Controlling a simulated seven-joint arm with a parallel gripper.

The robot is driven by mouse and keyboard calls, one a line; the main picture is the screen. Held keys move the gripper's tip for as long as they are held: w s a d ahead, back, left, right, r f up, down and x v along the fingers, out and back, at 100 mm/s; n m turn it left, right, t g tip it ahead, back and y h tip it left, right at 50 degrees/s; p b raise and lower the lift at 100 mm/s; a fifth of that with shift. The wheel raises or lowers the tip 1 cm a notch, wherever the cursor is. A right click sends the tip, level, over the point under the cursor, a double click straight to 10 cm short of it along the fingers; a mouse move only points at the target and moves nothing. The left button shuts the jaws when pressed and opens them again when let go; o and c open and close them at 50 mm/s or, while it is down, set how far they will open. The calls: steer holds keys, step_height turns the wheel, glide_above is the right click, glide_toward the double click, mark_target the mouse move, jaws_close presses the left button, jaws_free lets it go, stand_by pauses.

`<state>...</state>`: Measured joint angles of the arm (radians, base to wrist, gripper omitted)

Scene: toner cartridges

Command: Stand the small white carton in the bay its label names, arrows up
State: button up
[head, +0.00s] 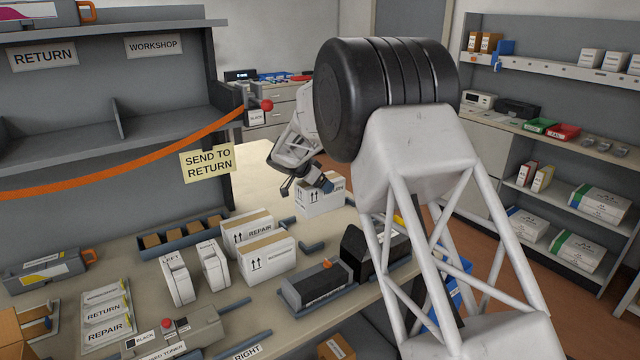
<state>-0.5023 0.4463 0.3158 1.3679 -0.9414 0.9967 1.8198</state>
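A white carton (318,204) with up arrows on its face stands upright at the back of the table. Its label is partly covered and I cannot read it. My gripper (306,187) is at its top, fingers apart, one beside its left end and one in front of its upper face; I cannot tell whether they touch it. Two more white cartons stand nearer, one marked REPAIR (249,226) and one that seems marked WORKSHOP (267,261), arrows up. The shelf bays carry a RETURN sign (43,55) and a WORKSHOP sign (153,46), with a divider (117,118) between.
An orange strap (110,165) crosses the shelf front, and a yellow SEND TO RETURN note (208,163) hangs there. White upright pieces (177,275), a dark cartridge (317,287) and a label board (105,315) crowd the near table. Bare table shows around the far carton.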

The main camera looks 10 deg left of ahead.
steer(key=shift+r, duration=0.2)
stand_by(0.4)
